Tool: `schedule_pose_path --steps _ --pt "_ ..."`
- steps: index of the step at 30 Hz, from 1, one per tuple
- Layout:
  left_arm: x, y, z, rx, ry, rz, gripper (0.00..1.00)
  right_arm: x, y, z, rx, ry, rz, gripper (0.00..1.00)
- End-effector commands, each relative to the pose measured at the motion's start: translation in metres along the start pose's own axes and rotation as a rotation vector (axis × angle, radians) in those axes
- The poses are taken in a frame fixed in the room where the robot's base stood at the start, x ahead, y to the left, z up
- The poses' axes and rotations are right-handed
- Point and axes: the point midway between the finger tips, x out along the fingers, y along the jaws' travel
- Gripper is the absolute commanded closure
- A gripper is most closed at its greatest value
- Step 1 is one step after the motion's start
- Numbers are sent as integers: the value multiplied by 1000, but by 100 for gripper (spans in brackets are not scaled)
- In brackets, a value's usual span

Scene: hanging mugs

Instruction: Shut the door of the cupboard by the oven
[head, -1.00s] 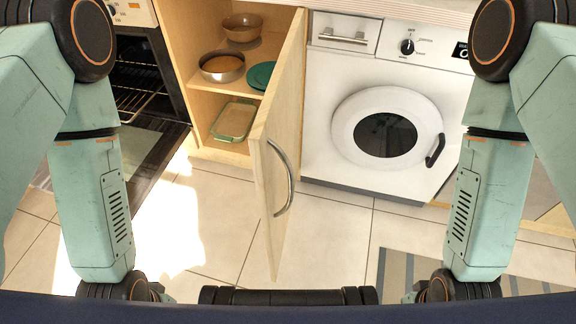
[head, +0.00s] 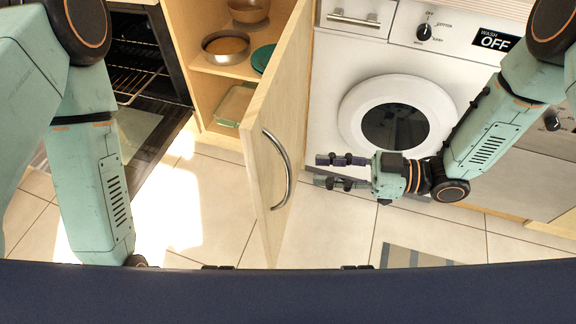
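The cupboard door (head: 275,120) is light wood with a curved metal handle (head: 284,170). It stands wide open, swung out toward me, between the oven and the washing machine. The open cupboard (head: 207,100) shows bowls and dishes on its shelves. My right gripper (head: 325,171) is to the right of the door, in front of the washing machine. Its two fingers point left toward the door and are apart, with nothing between them. It appears clear of the door. My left arm hangs at the left; its gripper is out of the picture.
The oven (head: 140,60) at the left has its door down, with a rack inside. The washing machine (head: 345,70) stands right of the cupboard, its display reading OFF. A striped mat (head: 415,257) lies on the tiled floor (head: 330,225). Floor around the door is clear.

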Motion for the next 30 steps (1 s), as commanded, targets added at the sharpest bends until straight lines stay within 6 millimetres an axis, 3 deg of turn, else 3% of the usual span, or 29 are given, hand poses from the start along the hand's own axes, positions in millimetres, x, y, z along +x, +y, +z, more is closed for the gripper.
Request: schedule_pose_path --steps 4,8,21,30 --pt "0 0 0 0 -1 0 68 -2 -19 -16 -35 73 -112 67" --pt "1 0 0 0 -1 0 68 0 -25 -22 -34 102 -129 67" --pt "14 0 0 0 -1 0 68 56 -31 -26 -34 98 -130 67" --pt "18 0 0 0 -1 0 68 73 -32 -29 -33 99 -127 67"
